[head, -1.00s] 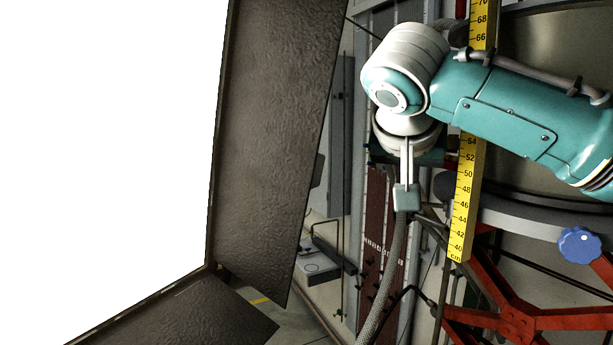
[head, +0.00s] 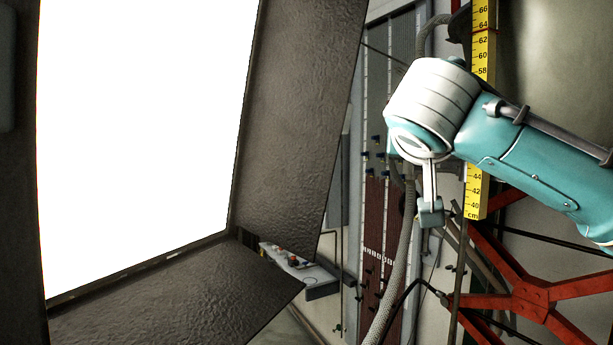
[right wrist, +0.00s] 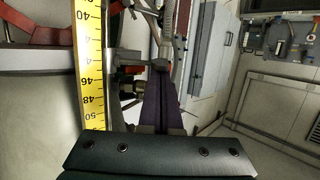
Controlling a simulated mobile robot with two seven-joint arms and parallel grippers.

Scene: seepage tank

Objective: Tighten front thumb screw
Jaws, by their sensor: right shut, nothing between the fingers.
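My right arm comes in from the right in the head view, with its wrist in front of the yellow scale. My right gripper (right wrist: 160,88) shows in the right wrist view as dark fingers beyond the black housing. It is shut and empty, beside the scale and apart from it. No thumb screw can be made out in either current view. My left gripper is not in view.
A large bright panel with dark flaps (head: 290,130) fills the left of the head view. The yellow scale (head: 484,50) stands upright by the tank. A red frame (head: 530,292) is at lower right. A grey hose (head: 400,270) hangs before a tube board (head: 376,240).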

